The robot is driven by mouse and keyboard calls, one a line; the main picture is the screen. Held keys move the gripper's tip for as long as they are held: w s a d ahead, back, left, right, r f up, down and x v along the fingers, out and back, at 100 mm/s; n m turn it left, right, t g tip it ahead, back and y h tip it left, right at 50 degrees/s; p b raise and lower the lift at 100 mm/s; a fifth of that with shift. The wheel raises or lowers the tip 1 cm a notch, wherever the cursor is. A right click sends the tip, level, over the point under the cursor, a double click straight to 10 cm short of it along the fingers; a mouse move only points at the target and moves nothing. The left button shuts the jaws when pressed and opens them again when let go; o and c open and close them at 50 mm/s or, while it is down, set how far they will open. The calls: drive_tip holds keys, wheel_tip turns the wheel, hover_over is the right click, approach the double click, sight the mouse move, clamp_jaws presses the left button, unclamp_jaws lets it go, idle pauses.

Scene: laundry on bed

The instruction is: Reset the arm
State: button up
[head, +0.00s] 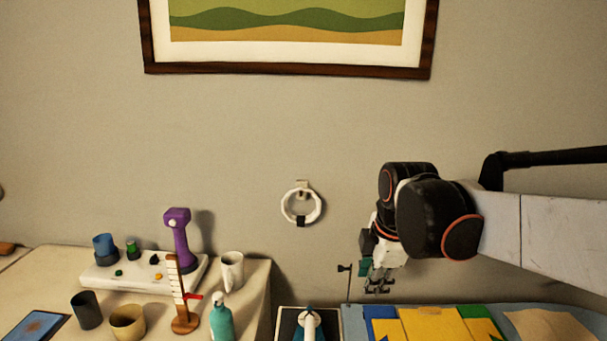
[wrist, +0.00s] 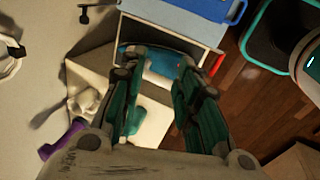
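My arm reaches in from the right side of the head view, and my gripper (head: 378,289) hangs down at its end, in front of the wall. It is above the left part of a surface with blue, yellow and green flat items (head: 432,324). In the wrist view my gripper (wrist: 157,78) shows two green-and-black fingers standing apart, with nothing between them. Its fingers hide part of the furniture below.
A cloth-covered table (head: 245,285) at left holds a purple device (head: 178,238), a white mug (head: 232,270), a teal bottle (head: 221,322) and several other items. A white ring (head: 301,204) hangs on the wall. A picture frame (head: 290,68) hangs above it. The wall between is clear.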

drive_tip(key=s+d+f+m+t, duration=0.1)
drive_tip(key=s+d+m, duration=0.3)
drive_tip(key=s+m, duration=0.4)
drive_tip(key=s+d+f+m+t, duration=0.2)
drive_tip(key=s+d+m, duration=0.1)
drive_tip(key=s+m, duration=0.6)
drive_tip(key=shift+d+f+m+t, duration=0.2)
drive_tip(key=shift+d+m+t, duration=0.2)
drive_tip(key=shift+m, duration=0.4)
